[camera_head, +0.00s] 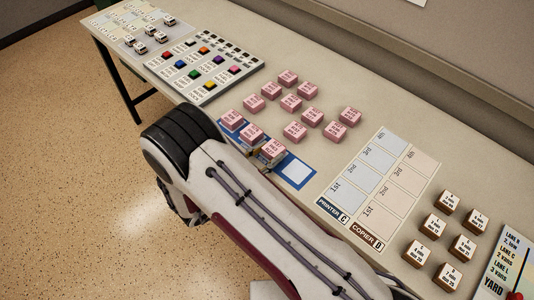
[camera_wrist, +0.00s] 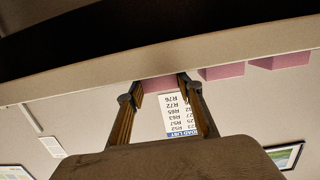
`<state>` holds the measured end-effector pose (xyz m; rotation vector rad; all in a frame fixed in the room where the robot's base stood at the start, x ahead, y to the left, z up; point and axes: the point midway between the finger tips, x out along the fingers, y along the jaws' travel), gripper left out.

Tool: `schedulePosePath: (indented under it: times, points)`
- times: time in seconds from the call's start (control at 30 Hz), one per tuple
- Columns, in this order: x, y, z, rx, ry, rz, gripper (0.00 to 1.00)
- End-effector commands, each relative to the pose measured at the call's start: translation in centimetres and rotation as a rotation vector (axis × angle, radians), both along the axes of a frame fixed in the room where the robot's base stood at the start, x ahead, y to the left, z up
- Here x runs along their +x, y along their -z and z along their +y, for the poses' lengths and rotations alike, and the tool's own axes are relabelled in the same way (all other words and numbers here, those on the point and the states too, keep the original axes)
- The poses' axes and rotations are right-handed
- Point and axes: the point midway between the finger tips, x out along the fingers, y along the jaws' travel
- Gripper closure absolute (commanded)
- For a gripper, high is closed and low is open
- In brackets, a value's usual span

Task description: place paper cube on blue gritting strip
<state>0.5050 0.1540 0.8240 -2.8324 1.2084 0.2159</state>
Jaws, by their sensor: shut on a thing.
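The blue gritting strip (camera_head: 285,161) lies along the table's front edge in the head view, partly behind my arm; a white square marks its right end. Two pink paper cubes, one at the left end (camera_head: 231,121) and one beside it (camera_head: 252,134), sit on it. A third pink cube (camera_head: 272,150) is at the strip close to my arm. In the wrist view my gripper (camera_wrist: 158,88) is shut on a pink paper cube (camera_wrist: 158,83), probably that third one. Whether it touches the strip cannot be told.
Several loose pink cubes (camera_head: 291,103) lie behind the strip. A printer/copier card (camera_head: 378,185) and several small brown-sided blocks (camera_head: 433,225) are to the right. A board with coloured blocks (camera_head: 205,67) is to the left. In the wrist view, two pink cubes stand right of my gripper (camera_wrist: 222,72).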

Motion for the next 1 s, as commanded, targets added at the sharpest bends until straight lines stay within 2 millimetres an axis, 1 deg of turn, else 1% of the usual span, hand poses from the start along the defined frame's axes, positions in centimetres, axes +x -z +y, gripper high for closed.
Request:
schedulePosePath:
  times: [0.1,0.13,0.17,0.2,0.57,0.7,0.87,1.0]
  points:
    - [0.0,0.3,0.0,0.0,0.0,0.0,0.86]
    - [0.0,0.3,0.0,0.0,0.0,0.0,0.59]
    - [0.0,0.2,0.0,0.0,0.0,0.0,0.52]
    - [0.0,0.2,0.0,0.0,0.0,0.0,0.48]
    - [0.0,0.2,0.0,0.0,0.0,0.0,0.48]
    - [0.0,-0.1,0.0,0.0,0.0,0.0,0.48]
    - [-0.7,-0.3,0.9,0.0,-0.003,0.0,0.48]
    - [-1.8,-0.5,2.0,0.0,-0.004,-0.001,0.48]
